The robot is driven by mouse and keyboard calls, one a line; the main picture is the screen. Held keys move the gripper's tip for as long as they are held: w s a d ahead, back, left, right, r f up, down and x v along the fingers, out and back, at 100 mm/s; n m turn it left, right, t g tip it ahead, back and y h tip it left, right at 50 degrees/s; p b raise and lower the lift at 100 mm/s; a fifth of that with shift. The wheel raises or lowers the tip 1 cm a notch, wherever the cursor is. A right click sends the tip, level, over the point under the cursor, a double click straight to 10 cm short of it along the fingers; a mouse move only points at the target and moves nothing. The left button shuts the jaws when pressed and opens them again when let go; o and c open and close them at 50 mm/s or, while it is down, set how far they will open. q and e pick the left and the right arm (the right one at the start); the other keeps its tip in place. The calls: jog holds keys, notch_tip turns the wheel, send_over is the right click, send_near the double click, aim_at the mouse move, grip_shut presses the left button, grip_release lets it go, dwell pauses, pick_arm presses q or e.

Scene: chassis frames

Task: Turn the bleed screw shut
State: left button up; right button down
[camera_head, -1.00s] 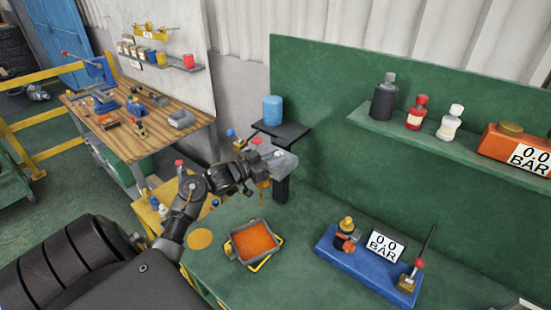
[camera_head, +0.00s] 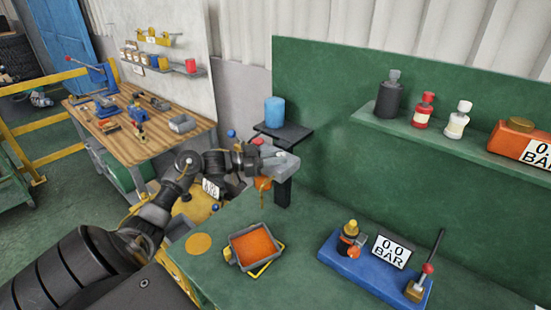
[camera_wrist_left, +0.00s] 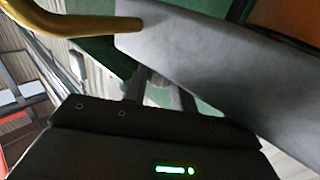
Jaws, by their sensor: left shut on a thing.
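A brass-coloured bent pipe (camera_wrist_left: 75,24) crosses the upper left there. An orange part (camera_head: 262,184) hangs just below the gripper. My right gripper is not in view.
A tray (camera_head: 232,244) of orange fluid stands on the green bench below. A blue base (camera_head: 340,264) with a gauge reading 0.0 BAR (camera_head: 390,251) and a lever stands to the right. A blue cup (camera_head: 274,112) is on a dark shelf behind the block.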

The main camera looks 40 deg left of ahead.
pick_arm(q)
jog(key=o, duration=1)
jog(key=shift+b+v, duration=2.35)
jog(key=shift+v, duration=3.05)
